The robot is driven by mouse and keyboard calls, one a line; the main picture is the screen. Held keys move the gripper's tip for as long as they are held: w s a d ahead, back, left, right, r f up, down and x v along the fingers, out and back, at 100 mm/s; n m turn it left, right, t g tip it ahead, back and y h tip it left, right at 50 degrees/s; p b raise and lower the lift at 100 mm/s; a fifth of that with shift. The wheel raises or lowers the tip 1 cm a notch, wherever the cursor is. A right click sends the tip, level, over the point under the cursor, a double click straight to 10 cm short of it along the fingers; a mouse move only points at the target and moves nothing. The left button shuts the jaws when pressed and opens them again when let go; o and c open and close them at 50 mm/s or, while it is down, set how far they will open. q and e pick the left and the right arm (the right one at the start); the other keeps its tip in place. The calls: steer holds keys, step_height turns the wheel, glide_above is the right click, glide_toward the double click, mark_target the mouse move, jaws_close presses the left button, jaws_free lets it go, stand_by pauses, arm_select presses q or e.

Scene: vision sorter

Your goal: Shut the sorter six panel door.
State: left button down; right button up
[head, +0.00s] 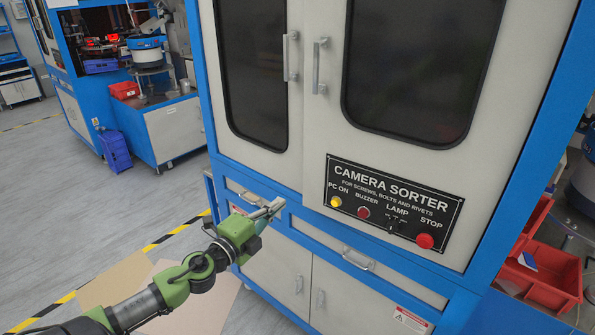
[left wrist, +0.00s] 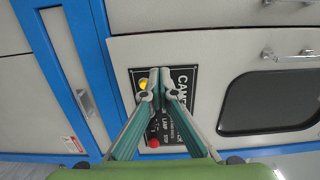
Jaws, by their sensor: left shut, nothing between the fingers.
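The sorter (head: 440,275) is a blue-framed cabinet with two cream upper doors. The right upper door (head: 330,130) has a dark window, a bar handle (head: 320,66) and a black "CAMERA SORTER" control panel (head: 392,203). The left upper door (head: 262,160) has its own handle (head: 290,56). Both doors look about flush with the frame; I cannot tell whether a small gap remains. My left gripper (head: 272,208) is shut and empty, in front of the cabinet below the doors. In the left wrist view its fingertips (left wrist: 158,80) overlap the control panel (left wrist: 165,118). My right gripper is not in view.
Drawer handles (head: 357,259) and lower cabinet doors (head: 275,265) are below and beside my left gripper. Red bins (head: 545,272) stand at the right. Another blue machine (head: 180,130) stands at the back left. A striped floor line (head: 165,240) crosses open floor at left.

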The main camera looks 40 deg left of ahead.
arm_select(q)
steer(key=w+p, duration=0.1)
steer(key=w, duration=0.2)
steer(key=p, duration=0.2)
glide_toward(312, 176)
steer(key=w, duration=0.5)
steer(key=shift+w+a, duration=0.15)
steer(key=shift+w, duration=0.15)
steer(key=shift+w+f, duration=0.15)
steer(key=shift+w, duration=0.55)
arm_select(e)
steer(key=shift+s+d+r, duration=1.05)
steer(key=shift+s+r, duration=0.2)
